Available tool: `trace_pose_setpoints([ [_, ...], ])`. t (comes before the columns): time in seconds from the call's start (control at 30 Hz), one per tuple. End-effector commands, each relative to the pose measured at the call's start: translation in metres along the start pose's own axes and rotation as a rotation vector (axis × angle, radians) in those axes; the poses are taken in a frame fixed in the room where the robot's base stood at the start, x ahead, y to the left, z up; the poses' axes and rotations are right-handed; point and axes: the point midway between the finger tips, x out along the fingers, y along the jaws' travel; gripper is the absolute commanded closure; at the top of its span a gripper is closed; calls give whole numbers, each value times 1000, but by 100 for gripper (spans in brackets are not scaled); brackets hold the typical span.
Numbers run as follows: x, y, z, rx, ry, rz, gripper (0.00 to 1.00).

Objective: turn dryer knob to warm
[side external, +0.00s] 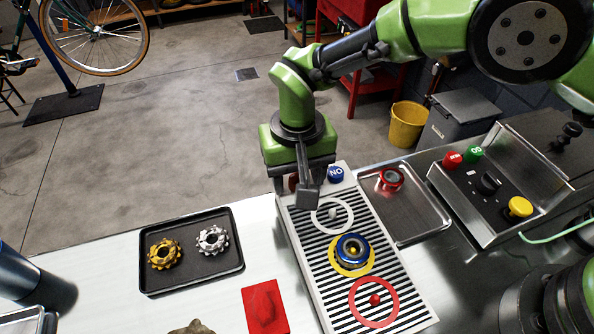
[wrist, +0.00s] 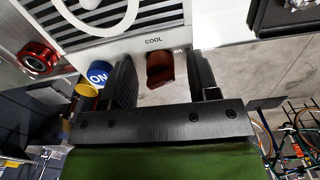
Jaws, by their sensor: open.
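The dryer (side external: 325,285) is a pale box with a striped top, marked with a white, a yellow and a red ring. Its red-brown knob (wrist: 160,69) shows in the wrist view at the box's end, by the word COOL; a label to its right is partly covered. My gripper (wrist: 163,78) is open, with one dark finger on each side of the knob and a visible gap to each. In the side view, my gripper (side external: 301,186) is at the far end of the dryer and largely hides the knob.
A blue ON button (side external: 336,174) sits close beside my gripper. A blue ringed part (side external: 352,249) stands on the yellow ring. A red ringed part (side external: 390,179) lies in a metal tray (side external: 425,225). A black tray (side external: 190,275) holds gold and silver cogs. A control box (side external: 490,190) stands right.

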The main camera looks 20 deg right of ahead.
Motion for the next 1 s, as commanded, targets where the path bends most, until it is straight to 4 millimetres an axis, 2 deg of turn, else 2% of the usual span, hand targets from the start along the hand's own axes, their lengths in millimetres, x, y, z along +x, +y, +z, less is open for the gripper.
trace_pose_setpoints([
  [0.03, 0, 0, 0, 0, 0, 0, 45],
  [0.2, 0, 0, 0, 0, 0, 0, 84],
  [0.23, 0, 0, 0, 0, 0, 0, 91],
  [0.27, 0, 0, 0, 0, 0, 0, 94],
  [0.57, -1, 0, -1, -95, 0, 0, 94],
  [0.77, -1, 0, -1, -98, 0, -1, 94],
  [0.8, -1, 0, -1, -97, 0, -1, 68],
  [0.9, -1, 0, -1, -97, 0, -1, 45],
  [1.0, -1, 0, -1, -97, 0, -1, 45],
])
